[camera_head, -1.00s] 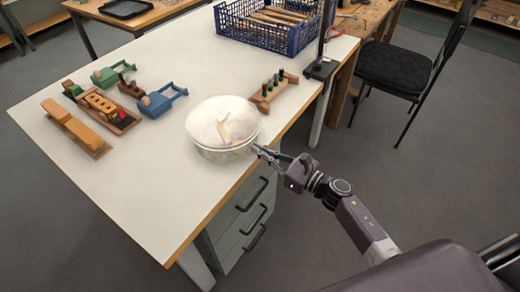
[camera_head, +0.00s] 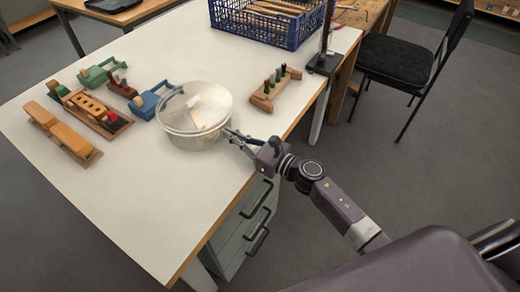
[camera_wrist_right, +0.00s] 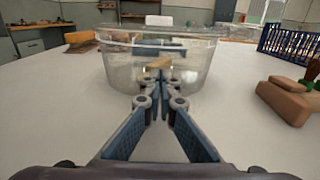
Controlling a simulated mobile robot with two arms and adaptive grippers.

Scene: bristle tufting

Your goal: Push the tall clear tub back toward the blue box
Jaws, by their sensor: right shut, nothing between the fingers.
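The clear tub (camera_head: 195,118) stands upright on the white table, with a pale piece inside it. It also shows in the right wrist view (camera_wrist_right: 120,68), straight ahead of the fingers. My right gripper (camera_head: 230,134) is shut and empty, with its fingertips at the tub's near right side. In the right wrist view the closed fingertips (camera_wrist_right: 157,80) overlap the tub's wall and appear to touch it. The blue box (camera_head: 272,32) is a slatted crate holding wooden sticks at the table's back edge. My left gripper is not in view.
A wooden block with dark green pegs (camera_head: 275,88) stands right of the tub. A blue clamp-like tool (camera_head: 150,102) is close to the tub's left side. More wooden tools (camera_head: 62,135) lie at left. A stand (camera_head: 323,62) is at the back right edge.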

